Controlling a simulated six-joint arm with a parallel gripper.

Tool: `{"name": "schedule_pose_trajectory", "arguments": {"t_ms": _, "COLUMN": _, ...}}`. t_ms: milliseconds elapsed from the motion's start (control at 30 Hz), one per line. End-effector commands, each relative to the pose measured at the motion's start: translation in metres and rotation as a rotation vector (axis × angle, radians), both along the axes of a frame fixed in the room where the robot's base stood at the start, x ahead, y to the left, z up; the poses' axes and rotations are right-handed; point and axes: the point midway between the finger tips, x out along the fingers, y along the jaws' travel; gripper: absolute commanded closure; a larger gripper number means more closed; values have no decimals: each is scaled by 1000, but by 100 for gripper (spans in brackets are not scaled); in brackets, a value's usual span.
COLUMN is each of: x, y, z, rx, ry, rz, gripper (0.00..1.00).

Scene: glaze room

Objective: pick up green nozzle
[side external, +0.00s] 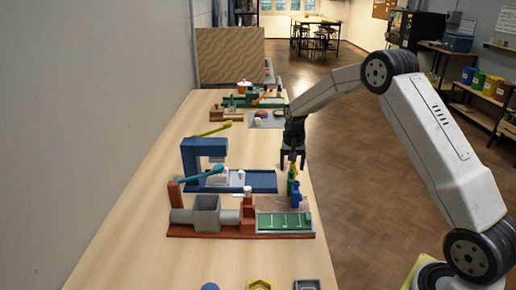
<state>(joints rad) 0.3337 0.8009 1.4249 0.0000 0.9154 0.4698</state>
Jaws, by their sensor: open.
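A small upright green piece (291,182), which looks like the green nozzle, stands near the right edge of the long wooden table. A blue piece of similar shape (296,195) stands in front of it, and a bit of yellow (296,169) shows just above and behind it. My gripper (293,165) points down with its fingers apart, directly above these pieces in the picture. It looks empty. The yellow piece is partly hidden, and I cannot tell the exact gap between the fingertips and the green piece.
A red-brown machine with a grey cylinder (185,216) and green bed (283,222) stands in front. A blue press (204,152) stands left of the pieces. Another green machine (238,102) is farther back. Small trays (259,285) lie at the near edge. The table's left side is clear.

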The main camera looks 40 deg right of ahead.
Motion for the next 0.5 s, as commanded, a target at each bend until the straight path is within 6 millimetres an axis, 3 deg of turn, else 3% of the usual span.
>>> {"name": "schedule_pose_trajectory", "arguments": {"t_ms": 500, "x": 0, "y": -1, "z": -48, "rx": 0, "ry": -1, "rz": 0, "gripper": 24}}
